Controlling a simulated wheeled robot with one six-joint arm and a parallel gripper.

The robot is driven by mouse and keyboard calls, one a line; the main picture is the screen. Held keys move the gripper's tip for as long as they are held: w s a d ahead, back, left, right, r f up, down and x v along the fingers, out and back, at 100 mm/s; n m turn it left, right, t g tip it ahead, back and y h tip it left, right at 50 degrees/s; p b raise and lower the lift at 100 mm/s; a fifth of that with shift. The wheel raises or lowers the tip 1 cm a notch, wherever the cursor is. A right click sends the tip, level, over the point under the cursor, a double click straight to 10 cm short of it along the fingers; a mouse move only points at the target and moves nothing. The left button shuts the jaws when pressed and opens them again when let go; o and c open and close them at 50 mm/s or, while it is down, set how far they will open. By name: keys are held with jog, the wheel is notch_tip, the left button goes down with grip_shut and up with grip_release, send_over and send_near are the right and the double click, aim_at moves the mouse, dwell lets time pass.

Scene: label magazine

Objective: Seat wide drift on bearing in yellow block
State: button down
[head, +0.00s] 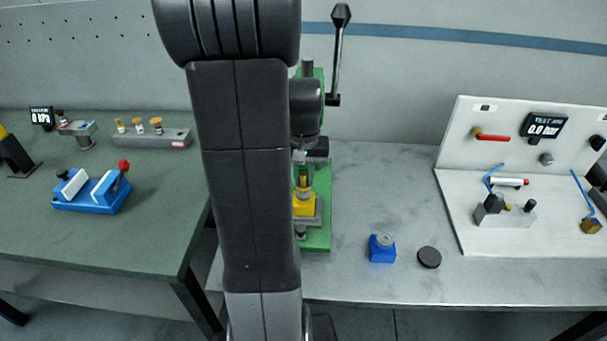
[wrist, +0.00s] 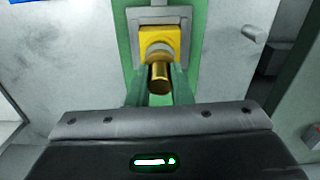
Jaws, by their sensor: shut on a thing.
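The yellow block (head: 304,208) sits on the grey plate of the green press, partly behind my arm in the head view. In the wrist view the yellow block (wrist: 160,34) has a pale ring, likely the bearing (wrist: 158,50), at its near side. A brass drift (wrist: 160,78) stands between my fingers, its near end toward the wrist camera. My gripper (wrist: 160,88) is shut on this drift. The drift (head: 304,184) also shows just above the block in the head view. My arm hides the gripper there, and I cannot tell whether the drift touches the bearing.
The press column and ram (head: 307,122) rise above the block, with a lever (head: 338,50) up at the right. A blue block (head: 382,251) with a grey part and a dark disc (head: 429,257) lie to the right. A test panel (head: 515,150) stands further right.

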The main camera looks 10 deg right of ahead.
aim_at(304, 174)
jog(key=shift+f+b, duration=0.45)
jog(key=shift+f, duration=0.3)
jog(key=c, duration=1.2)
grip_release()
jog(key=shift+r, duration=0.2)
notch_tip(304, 174, up, 14)
jog(key=shift+f, duration=0.2)
jog(key=shift+f, duration=0.1)
notch_tip(304, 174, down, 14)
jog(key=shift+r, duration=0.1)
jog(key=shift+r+p, duration=0.3)
jog(key=shift+r, duration=0.1)
jog(key=shift+f+b, duration=0.1)
jog(key=shift+b, duration=0.2)
